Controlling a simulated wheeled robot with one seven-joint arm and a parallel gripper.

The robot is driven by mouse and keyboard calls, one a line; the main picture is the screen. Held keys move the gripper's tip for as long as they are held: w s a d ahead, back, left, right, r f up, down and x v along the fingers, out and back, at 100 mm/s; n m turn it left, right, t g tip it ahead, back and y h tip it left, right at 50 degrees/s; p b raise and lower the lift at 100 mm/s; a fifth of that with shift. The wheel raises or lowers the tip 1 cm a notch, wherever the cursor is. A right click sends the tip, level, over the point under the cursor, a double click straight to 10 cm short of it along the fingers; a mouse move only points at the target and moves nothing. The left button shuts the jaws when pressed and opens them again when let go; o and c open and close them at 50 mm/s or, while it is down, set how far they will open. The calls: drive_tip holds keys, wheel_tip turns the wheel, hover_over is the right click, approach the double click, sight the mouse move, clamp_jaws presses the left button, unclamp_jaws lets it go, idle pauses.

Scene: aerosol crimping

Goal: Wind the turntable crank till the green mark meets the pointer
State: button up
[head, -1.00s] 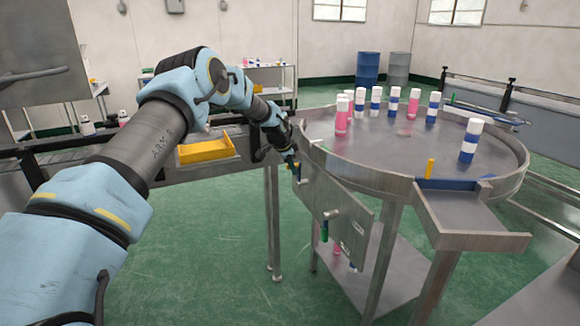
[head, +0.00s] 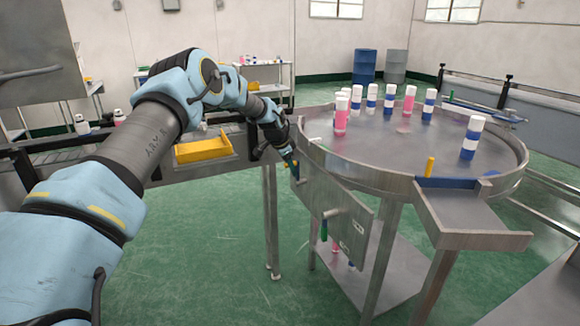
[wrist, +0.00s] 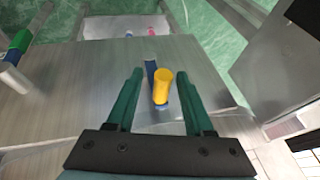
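The round metal turntable (head: 375,155) carries several pink, white and blue cans. A metal panel (head: 350,225) hangs at its near left side. A yellow knob (wrist: 162,88) on a blue arm (wrist: 151,70) stands at this panel in the wrist view, seemingly the crank. My gripper (wrist: 160,75) is open, its two green fingers on either side of the knob. In the head view my gripper (head: 293,164) is at the panel's upper left corner. I cannot make out the green mark or pointer for sure.
A yellow post (head: 430,167) stands by the blue strip at the turntable's outlet chute (head: 465,215). A metal peg with a green handle (head: 325,228) sticks out of the panel. A yellow tray (head: 204,152) lies on the conveyor at left. Green floor is clear in front.

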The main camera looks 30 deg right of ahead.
drive_tip(key=shift+r, duration=0.1)
drive_tip(key=b+v, duration=0.3)
drive_tip(key=v, duration=0.7)
drive_tip(key=shift+a+r+b, duration=0.25)
drive_tip(key=shift+b, duration=0.05)
idle(0.7)
drive_tip(key=s+a+r+n+y, duration=0.1)
drive_tip(key=s+a+n+y, duration=0.3)
drive_tip(key=a, duration=1.1)
drive_tip(key=s+a+n+h, duration=0.15)
drive_tip(key=a+n, duration=0.45)
drive_tip(key=a, duration=0.9)
drive_tip(key=s+a+f+n+y, duration=0.1)
drive_tip(key=s+a+n+y, duration=0.1)
drive_tip(key=s+a+n, duration=0.7)
drive_tip(key=s+a, duration=0.8)
drive_tip(key=a, duration=0.3)
drive_tip(key=shift+s+f+g, duration=0.3)
drive_tip(key=shift+s, duration=0.05)
drive_tip(key=shift+d, duration=0.15)
